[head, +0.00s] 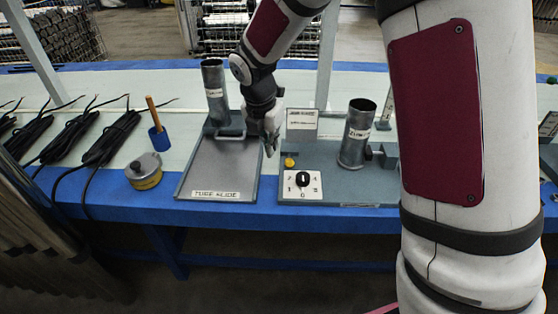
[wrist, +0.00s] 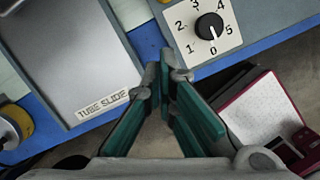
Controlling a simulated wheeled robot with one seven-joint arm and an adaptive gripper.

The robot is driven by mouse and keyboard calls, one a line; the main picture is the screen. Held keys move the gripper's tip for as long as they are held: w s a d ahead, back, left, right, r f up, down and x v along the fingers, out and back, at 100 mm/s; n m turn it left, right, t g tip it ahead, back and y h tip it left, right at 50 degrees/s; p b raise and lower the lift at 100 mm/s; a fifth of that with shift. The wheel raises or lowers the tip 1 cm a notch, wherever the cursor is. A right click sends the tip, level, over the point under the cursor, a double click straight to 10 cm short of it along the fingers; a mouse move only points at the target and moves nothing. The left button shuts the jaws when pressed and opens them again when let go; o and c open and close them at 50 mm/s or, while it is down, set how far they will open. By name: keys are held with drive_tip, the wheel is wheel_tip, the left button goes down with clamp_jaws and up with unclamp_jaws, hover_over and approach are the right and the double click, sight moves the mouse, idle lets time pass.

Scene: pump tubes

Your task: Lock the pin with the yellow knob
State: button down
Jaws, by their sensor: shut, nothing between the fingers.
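The small yellow knob (head: 290,162) sits on the grey fixture (head: 340,185) at its left side, just above the white dial plate, in the head view. The pin itself cannot be made out. My gripper (head: 270,152) hangs just left of the knob, over the gap between the tube slide tray and the fixture, apart from the knob. In the wrist view my gripper (wrist: 164,78) has its green-padded fingers shut at the tips with nothing held.
The black dial (head: 303,178) also shows in the wrist view (wrist: 209,26). The tube slide tray (head: 222,170) lies left, with an upright metal tube (head: 214,92) behind. Another tube (head: 357,135) stands on the fixture. A yellow-banded canister (head: 145,172) and black cables (head: 110,140) are further left.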

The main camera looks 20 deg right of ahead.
sight(289, 157)
drive_tip(key=f+b, duration=0.1)
drive_tip(key=f, duration=0.2)
drive_tip(key=w+d+f+b, duration=0.1)
drive_tip(key=f, duration=0.2)
drive_tip(key=f+b, duration=0.1)
drive_tip(key=f, duration=0.2)
drive_tip(key=shift+w+d+f, duration=0.2)
drive_tip(key=shift+d+f, duration=0.05)
drive_tip(key=shift+f, duration=0.1)
drive_tip(key=shift+w+d+f+b, duration=0.45)
drive_tip(key=shift+w+d+f, duration=0.05)
drive_tip(key=shift+w+d, duration=0.3)
drive_tip(key=shift+w+d+f, duration=0.25)
drive_tip(key=shift+w+d, duration=0.3)
drive_tip(key=shift+w, duration=0.1)
drive_tip(key=shift+w+d+r+p, duration=0.1)
drive_tip(key=shift+w+d+p, duration=0.15)
drive_tip(key=shift+w+p, duration=0.35)
drive_tip(key=shift+w+d, duration=0.1)
drive_tip(key=shift+w, duration=0.25)
